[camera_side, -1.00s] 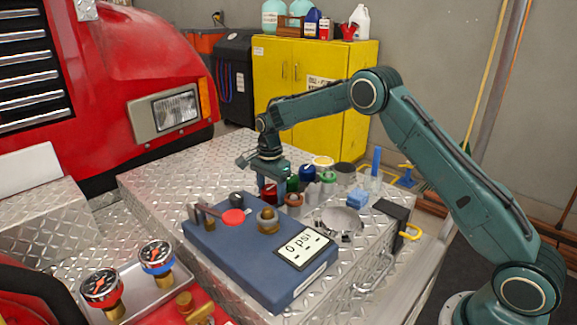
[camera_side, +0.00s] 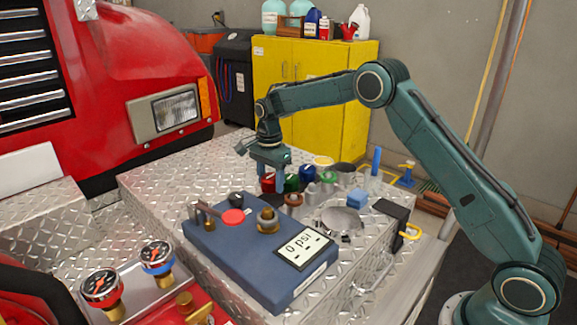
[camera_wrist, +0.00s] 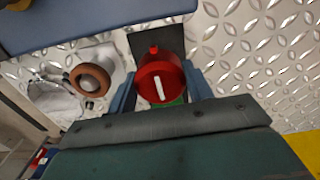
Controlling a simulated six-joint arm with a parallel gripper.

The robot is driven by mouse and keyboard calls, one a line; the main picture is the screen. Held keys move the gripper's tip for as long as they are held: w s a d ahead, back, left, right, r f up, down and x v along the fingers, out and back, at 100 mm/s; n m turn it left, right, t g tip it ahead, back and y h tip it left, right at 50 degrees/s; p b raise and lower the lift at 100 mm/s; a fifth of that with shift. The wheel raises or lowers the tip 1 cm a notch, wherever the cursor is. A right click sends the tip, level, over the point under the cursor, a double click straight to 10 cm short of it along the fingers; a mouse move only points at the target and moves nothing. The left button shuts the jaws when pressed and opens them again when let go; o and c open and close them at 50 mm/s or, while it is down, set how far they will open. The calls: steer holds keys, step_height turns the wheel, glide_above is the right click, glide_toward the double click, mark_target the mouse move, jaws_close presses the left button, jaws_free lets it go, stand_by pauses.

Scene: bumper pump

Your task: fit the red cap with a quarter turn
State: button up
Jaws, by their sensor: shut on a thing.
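The red cap (camera_side: 267,185) is between the fingers of my gripper (camera_side: 272,180) among the row of coloured caps on the tread-plate deck. The wrist view shows the red cap (camera_wrist: 160,74) from above, with a white bar mark and a small tab on its rim. The fingers of my gripper (camera_wrist: 160,88) are shut on its two sides. A brass fitting (camera_side: 268,221) stands upright on the blue test box (camera_side: 235,259), nearer the camera than my gripper. Whether the cap clears the deck is hard to tell.
Beside my gripper stand a brown ring-shaped cap (camera_wrist: 92,79), a dark blue cap (camera_side: 307,174) and a green cap (camera_side: 328,177). A round metal dish (camera_side: 341,221) lies right of the box. A red disc handle (camera_side: 233,217) sits left of the fitting.

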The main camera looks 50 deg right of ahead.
steer(key=shift+r, duration=2.7)
steer(key=s+a+r, duration=0.4)
steer(key=a, duration=0.2)
glide_toward(268, 208)
steer(key=shift+w+d+f, duration=0.25)
steer(key=shift+w+f, duration=0.05)
steer(key=shift+w, duration=0.15)
steer(key=shift+s+a+r, duration=0.15)
steer(key=shift+s+a, duration=0.15)
steer(key=shift+s, duration=0.15)
steer(key=shift+f, duration=2.45)
steer(key=shift+f, duration=1.35)
